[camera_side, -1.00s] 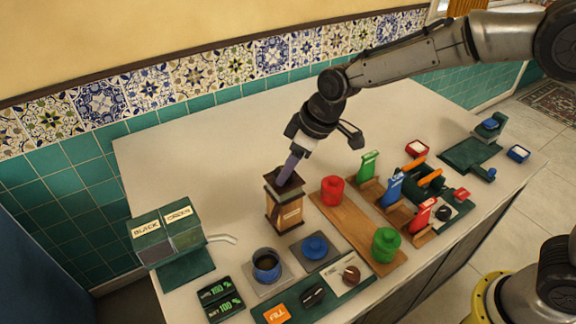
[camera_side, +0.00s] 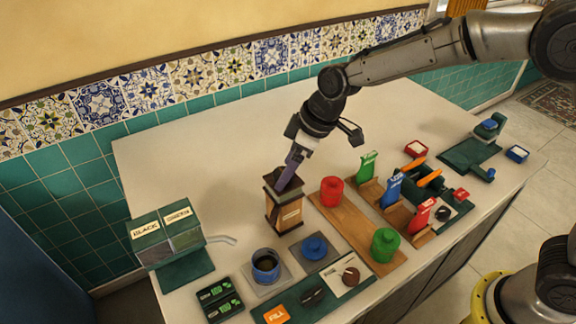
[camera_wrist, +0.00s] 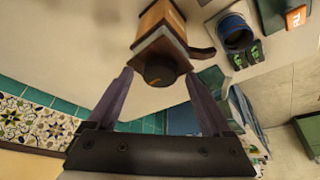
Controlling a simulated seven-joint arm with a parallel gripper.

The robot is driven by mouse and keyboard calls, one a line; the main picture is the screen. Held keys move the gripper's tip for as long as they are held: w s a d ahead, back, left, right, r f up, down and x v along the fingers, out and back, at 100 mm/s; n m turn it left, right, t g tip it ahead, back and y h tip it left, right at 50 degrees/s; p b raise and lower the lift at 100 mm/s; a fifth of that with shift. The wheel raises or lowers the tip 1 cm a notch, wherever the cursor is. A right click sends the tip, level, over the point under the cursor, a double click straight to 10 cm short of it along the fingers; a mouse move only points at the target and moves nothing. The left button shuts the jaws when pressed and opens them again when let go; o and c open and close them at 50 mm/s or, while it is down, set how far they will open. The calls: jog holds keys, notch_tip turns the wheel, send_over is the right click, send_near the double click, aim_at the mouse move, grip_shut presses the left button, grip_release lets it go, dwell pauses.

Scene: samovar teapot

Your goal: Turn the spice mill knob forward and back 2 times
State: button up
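The spice mill (camera_side: 284,212) is a wooden box with a dark top and base, upright on the counter. In the wrist view the mill (camera_wrist: 159,25) shows from above, with its round dark knob (camera_wrist: 160,70) and a dark lever (camera_wrist: 203,53) on one side. My gripper (camera_side: 287,183) points down at the mill's top in the side view. In the wrist view my gripper (camera_wrist: 160,76) has its purple fingers apart, one on each side of the knob, with gaps to it. The fingers hide the knob in the side view.
Left of the mill stands the tea dispenser (camera_side: 167,240) with its spout (camera_side: 222,239). In front are a blue mug (camera_side: 266,266) and blue lid (camera_side: 314,247). A wooden board (camera_side: 350,226) with red and green canisters lies to the right. The counter behind is clear.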

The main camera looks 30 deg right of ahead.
jog(key=v, duration=1.4)
jog(key=shift+w, duration=0.1)
jog(key=s+d+r+m+t+h, duration=0.1)
jog(key=s+d+r+m+t, duration=0.2)
jog(key=s+d+r, duration=0.65)
jog(key=s+d+f+m+h, duration=0.1)
jog(key=s+d+f+m, duration=0.2)
jog(key=s, duration=0.5)
jog(key=s+d+f+m+h, duration=0.1)
jog(key=s+d+f+m, duration=0.1)
jog(key=s+d+f, duration=0.3)
jog(key=s+f, duration=0.3)
jog(key=shift+f+m+g, duration=0.35)
jog(key=shift+m+g, duration=0.05)
